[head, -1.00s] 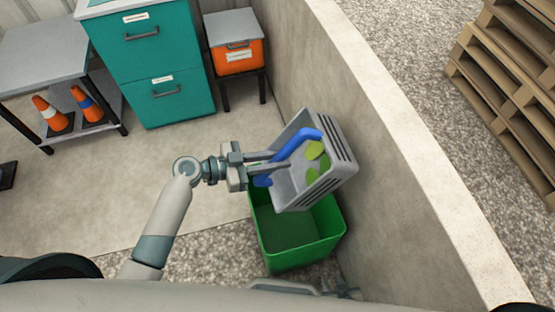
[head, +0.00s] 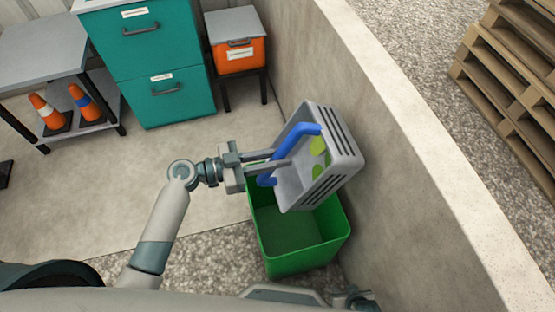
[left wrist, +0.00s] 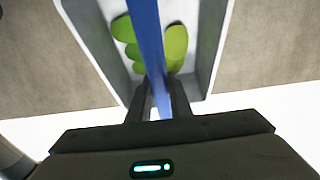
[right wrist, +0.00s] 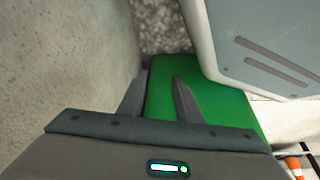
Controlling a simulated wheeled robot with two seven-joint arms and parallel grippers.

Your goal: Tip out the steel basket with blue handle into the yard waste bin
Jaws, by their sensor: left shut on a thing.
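The grey steel basket (head: 345,165) is held in the air over the back of the green bin (head: 300,262), tilted on its side with its slotted wall to the right. My left gripper (head: 286,162) is shut on its blue handle (head: 297,135), which also crosses the left wrist view (left wrist: 150,40). Green leaf-like pieces (left wrist: 176,42) lie inside the basket. The bin stands upright, and the part of its inside that shows is empty.
A concrete wall (head: 400,170) runs close along the right side of the bin. A teal drawer cabinet (head: 150,60), an orange box (head: 240,57) on a stand and a grey table (head: 40,48) with cones stand behind. Pallets (head: 510,75) lie beyond the wall.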

